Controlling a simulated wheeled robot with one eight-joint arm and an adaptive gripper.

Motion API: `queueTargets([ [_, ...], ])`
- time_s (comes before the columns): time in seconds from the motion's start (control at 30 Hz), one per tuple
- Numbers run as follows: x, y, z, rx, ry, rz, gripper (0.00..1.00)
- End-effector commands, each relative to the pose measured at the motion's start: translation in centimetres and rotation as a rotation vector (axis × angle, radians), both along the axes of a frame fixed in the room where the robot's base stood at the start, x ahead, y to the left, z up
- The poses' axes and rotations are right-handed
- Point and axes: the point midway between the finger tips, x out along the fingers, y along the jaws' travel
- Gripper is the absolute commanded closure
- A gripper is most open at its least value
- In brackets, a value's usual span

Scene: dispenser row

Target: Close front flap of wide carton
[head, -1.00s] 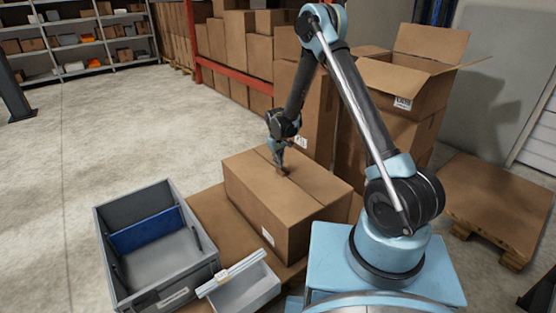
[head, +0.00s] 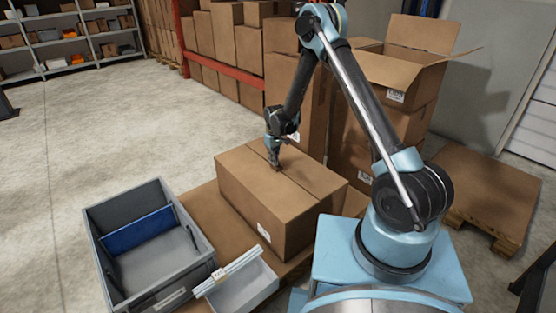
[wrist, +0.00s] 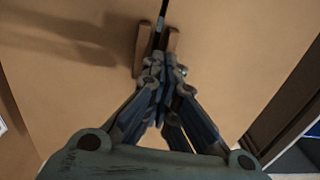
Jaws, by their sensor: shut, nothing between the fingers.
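The wide carton (head: 250,190) stands on a low brown platform in front of my base. Its top flaps lie flat in the head view, with a dark seam running along the top. My gripper (head: 275,163) is shut, points down and is at the carton's top near the seam. In the wrist view the brown cardboard (wrist: 230,65) fills most of the picture, and my gripper's closed fingers (wrist: 156,58) are against or just above it. I cannot tell whether they touch. The dark seam line shows just beyond the fingertips.
A grey bin (head: 95,250) with a blue divider stands left of the carton. A small light tray (head: 245,286) with a bar on its rim is in front. Stacked cartons, one open-topped (head: 405,70), stand behind. A wooden pallet (head: 490,190) lies at right. Floor at left is clear.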

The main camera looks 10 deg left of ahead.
Motion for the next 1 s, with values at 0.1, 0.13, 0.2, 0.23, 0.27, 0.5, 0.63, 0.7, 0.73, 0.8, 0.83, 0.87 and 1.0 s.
queueTargets([
  [0.1, 0.0, 0.0, -0.1, -0.001, 0.000, 0.000, 1.00],
  [0.13, 0.0, 0.0, -0.1, -0.001, 0.000, 0.001, 1.00],
  [0.2, -0.1, 0.0, -0.1, -0.001, 0.000, 0.001, 1.00],
  [0.23, -0.1, 0.0, -0.1, -0.001, 0.000, 0.001, 1.00],
  [0.27, -0.1, 0.0, -0.1, -0.002, 0.000, 0.001, 1.00],
  [0.5, 0.0, 0.0, 1.2, -0.001, 0.000, 0.001, 1.00],
  [0.63, 0.1, -0.1, 3.0, -0.001, 0.001, 0.000, 1.00],
  [0.7, 0.1, -0.1, 4.2, 0.000, 0.000, -0.001, 1.00],
  [0.73, 0.1, -0.1, 4.6, 0.000, 0.000, 0.000, 1.00],
  [0.8, 0.1, 0.0, 5.8, 0.000, 0.000, 0.001, 1.00],
  [0.83, 0.1, 0.0, 6.3, 0.000, 0.000, 0.001, 1.00],
  [0.87, 0.0, 0.0, 6.8, 0.000, 0.000, 0.001, 1.00],
  [1.0, 0.1, -0.1, 9.2, 0.000, 0.000, 0.001, 1.00],
])
